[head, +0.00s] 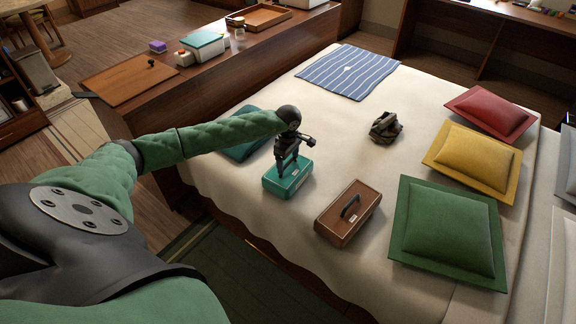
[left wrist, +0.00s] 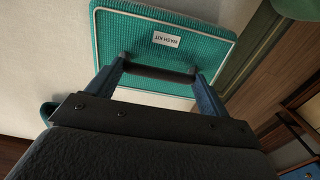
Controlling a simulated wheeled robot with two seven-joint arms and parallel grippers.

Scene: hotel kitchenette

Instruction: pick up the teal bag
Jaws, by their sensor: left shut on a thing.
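The teal bag (head: 288,179) is a small box-shaped case near the front edge of the bed. In the left wrist view the teal bag (left wrist: 165,45) shows a white label reading "WASH KIT", a pale rim and a dark handle. My left gripper (head: 288,163) is above the bag, pointing down. In the left wrist view my left gripper (left wrist: 160,75) has its fingers at the two ends of the handle and is shut on it. The bag appears to be at the bed surface; I cannot tell if it is lifted. My right gripper is not in view.
A brown case (head: 348,209) with a handle lies right of the bag. A flat teal item (head: 240,146) lies behind my left forearm. Green (head: 448,230), yellow (head: 474,158) and red (head: 491,111) cushions lie at the right. A dark crumpled item (head: 386,128) sits mid-bed.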

